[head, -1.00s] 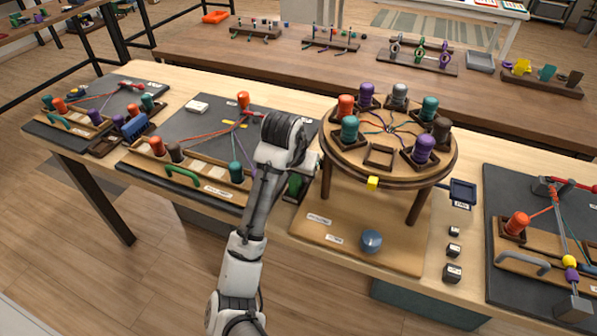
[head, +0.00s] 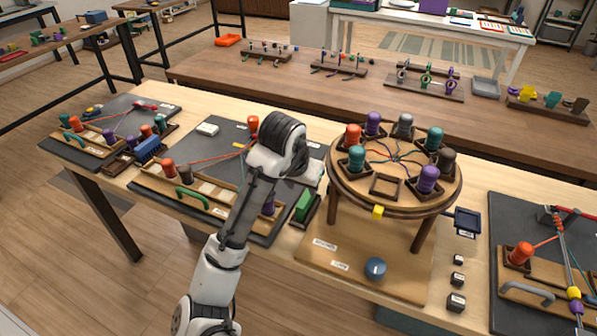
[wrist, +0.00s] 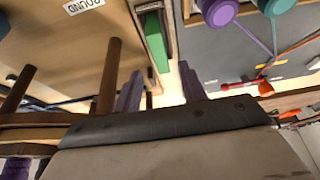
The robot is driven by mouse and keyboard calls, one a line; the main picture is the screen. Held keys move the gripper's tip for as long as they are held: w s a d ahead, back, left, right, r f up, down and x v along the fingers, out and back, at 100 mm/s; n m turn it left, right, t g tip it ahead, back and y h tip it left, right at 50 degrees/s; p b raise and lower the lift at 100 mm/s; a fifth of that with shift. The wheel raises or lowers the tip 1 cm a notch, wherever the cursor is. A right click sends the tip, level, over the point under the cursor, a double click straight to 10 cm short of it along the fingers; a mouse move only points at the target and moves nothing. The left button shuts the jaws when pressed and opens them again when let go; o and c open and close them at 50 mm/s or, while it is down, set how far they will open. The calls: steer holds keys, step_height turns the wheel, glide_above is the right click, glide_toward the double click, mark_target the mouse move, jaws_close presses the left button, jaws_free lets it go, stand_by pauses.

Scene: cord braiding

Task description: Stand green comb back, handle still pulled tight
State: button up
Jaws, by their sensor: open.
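The green comb (head: 304,205) stands in a dark narrow holder at the right end of the middle braiding board. In the wrist view the comb (wrist: 157,42) is a green bar in its holder, past my fingertips and apart from them. My gripper (wrist: 160,88) is open, with nothing seen between its two fingers. In the head view my wrist hides most of the gripper, just behind the comb. The green handle (head: 194,199) is at the front of the wooden rail on the middle board. Red cords run to the upright orange bobbin (head: 253,124); my arm hides part of them.
A round braiding stand (head: 345,192) with several bobbins stands close to the right of my gripper. A purple bobbin (head: 268,206) is near the comb. A blue comb (head: 148,148) is at the left board.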

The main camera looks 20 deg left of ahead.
steer(key=shift+v, duration=2.2)
